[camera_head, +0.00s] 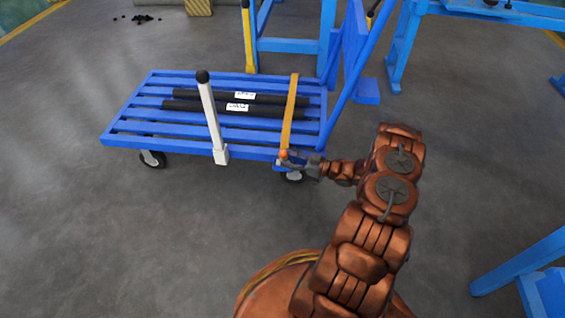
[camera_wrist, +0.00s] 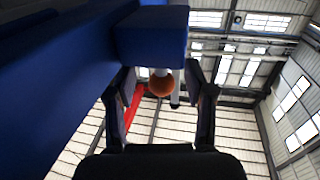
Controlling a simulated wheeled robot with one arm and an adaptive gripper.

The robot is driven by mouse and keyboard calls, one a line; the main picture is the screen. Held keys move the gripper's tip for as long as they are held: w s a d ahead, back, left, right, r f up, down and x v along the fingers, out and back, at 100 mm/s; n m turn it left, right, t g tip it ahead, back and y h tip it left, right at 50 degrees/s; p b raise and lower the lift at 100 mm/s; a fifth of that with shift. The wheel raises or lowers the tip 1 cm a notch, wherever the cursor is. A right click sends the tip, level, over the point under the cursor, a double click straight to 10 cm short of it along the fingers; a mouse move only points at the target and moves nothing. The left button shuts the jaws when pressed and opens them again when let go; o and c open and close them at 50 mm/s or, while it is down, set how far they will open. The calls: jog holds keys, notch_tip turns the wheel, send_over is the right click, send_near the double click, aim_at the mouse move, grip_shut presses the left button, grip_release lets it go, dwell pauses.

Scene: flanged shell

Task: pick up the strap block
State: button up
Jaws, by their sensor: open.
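The strap block appears to be the small orange ball-like piece (camera_head: 284,154) at the near end of the orange-yellow strap (camera_head: 288,110), by the cart's front edge. In the wrist view an orange ball (camera_wrist: 161,85) with a pale stem shows between the finger pads, just beyond a blue beam. My gripper (camera_head: 296,160) is at the cart's near right edge, beside this piece. Its fingers are apart, with gaps on both sides of the ball. Contact is not seen. The finer shape of the piece is too small to tell.
The blue slatted cart (camera_head: 140,113) carries two dark bars (camera_head: 205,105) under the strap. A white post (camera_head: 210,115) with a black knob stands at its front edge. The blue beam (camera_wrist: 150,35) is close above the fingers. Blue frames stand behind and right; open floor lies left.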

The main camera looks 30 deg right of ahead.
jog(key=shift+x, duration=1.25)
jog(key=shift+c, duration=0.3)
grip_shut()
